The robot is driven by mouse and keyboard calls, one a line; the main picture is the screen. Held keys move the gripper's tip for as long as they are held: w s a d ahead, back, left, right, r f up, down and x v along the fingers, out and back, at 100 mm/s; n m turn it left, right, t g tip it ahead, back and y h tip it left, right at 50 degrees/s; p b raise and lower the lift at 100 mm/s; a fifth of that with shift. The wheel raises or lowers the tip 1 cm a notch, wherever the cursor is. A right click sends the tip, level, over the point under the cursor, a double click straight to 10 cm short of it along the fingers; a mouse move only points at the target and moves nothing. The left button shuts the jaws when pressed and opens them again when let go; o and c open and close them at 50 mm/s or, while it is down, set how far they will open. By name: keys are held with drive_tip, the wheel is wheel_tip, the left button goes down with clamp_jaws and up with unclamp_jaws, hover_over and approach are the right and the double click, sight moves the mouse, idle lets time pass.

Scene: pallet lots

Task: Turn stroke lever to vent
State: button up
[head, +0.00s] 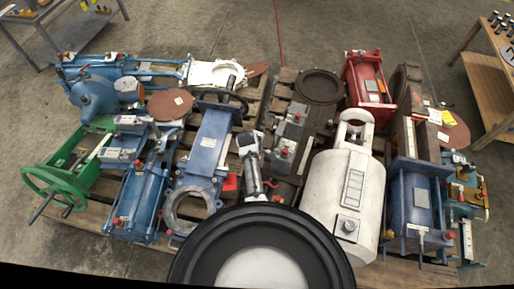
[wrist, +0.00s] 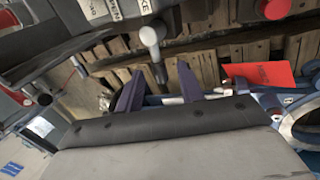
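A lever with a rounded pale grey knob (wrist: 152,36) and a short shaft shows at the top middle of the wrist view. It stands beyond my gripper's fingertips, beside a dark grey body. I cannot tell which lever is the stroke lever, and no vent marking is legible. My gripper (wrist: 160,84) shows two purple fingers set apart, with nothing held between them. The knob is apart from both fingers. In the head view my white and black arm end (head: 254,170) is over the gap between the middle blue valve (head: 206,150) and a dark brown valve (head: 291,155).
Blue, green, white and red valve units crowd wooden pallets (head: 258,112). A white cylinder (head: 345,190) stands right of my arm. A red tag (wrist: 261,75) lies right of the fingers. A green handwheel (head: 54,187) is at left. Tables stand at both back corners.

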drive_tip(key=p+v, duration=0.1)
drive_tip(key=v, duration=1.3)
drive_tip(key=shift+w, duration=0.1)
